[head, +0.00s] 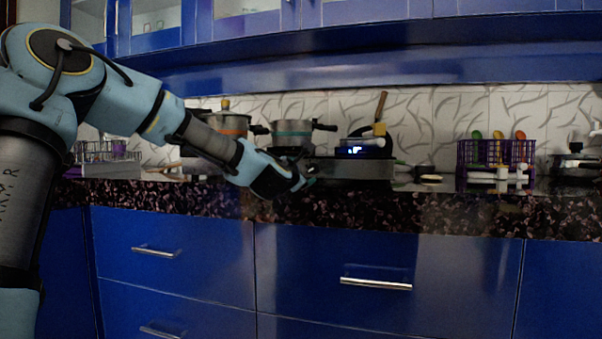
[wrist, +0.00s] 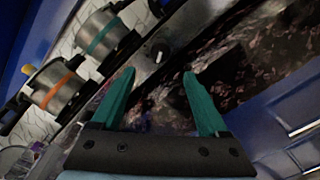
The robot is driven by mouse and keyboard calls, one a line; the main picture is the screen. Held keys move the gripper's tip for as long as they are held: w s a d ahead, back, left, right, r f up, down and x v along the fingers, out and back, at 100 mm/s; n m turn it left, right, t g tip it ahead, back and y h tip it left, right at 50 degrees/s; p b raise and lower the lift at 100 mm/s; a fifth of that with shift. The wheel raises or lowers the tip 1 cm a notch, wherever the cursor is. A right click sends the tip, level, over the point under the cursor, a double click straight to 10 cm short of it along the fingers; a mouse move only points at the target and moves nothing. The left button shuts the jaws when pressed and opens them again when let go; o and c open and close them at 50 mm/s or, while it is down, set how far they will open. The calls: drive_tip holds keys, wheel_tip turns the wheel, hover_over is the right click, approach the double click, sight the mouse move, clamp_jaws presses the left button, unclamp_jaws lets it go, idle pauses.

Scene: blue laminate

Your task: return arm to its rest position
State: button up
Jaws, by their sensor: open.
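My gripper (head: 308,181) is at the end of my arm, which reaches in from the left in the head view. It is in front of the stove, close to the front edge of the dark speckled counter (head: 420,211). In the wrist view my gripper's two teal fingers (wrist: 158,88) stand apart with nothing between them. The counter edge and a dark shadow show beyond the fingers.
A pot with an orange band (head: 229,124) and a pot with a teal band (head: 291,134) stand on the stove behind my gripper. A purple basket (head: 482,153) with utensils stands to the right. Blue drawers with metal handles (head: 376,284) are below the counter.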

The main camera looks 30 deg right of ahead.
drive_tip(key=shift+s+a, duration=0.5)
drive_tip(key=s+a+f+m+g+y, duration=0.1)
drive_tip(key=a+f+m+g+y, duration=0.15)
drive_tip(key=a+f+m, duration=0.5)
drive_tip(key=s+a+f+m+g+y, duration=0.2)
drive_tip(key=a+f+m+y, duration=0.15)
drive_tip(key=a+f, duration=0.65)
drive_tip(key=s+a+f+m+g+y, duration=0.2)
drive_tip(key=s+a+f, duration=0.25)
drive_tip(key=a, duration=0.45)
drive_tip(key=s+a+f+m+g+y, duration=0.2)
drive_tip(key=s+a+f+m, duration=0.1)
drive_tip(key=s+a, duration=0.4)
drive_tip(key=s+a+f+m+g+y, duration=0.2)
drive_tip(key=s+a+f, duration=0.15)
drive_tip(key=a, duration=0.65)
wheel_tip(320, 180, up, 31)
drive_tip(key=s+p, duration=0.1)
drive_tip(key=p, duration=3)
drive_tip(key=shift+s+a+m, duration=0.4)
drive_tip(key=shift+a, duration=0.05)
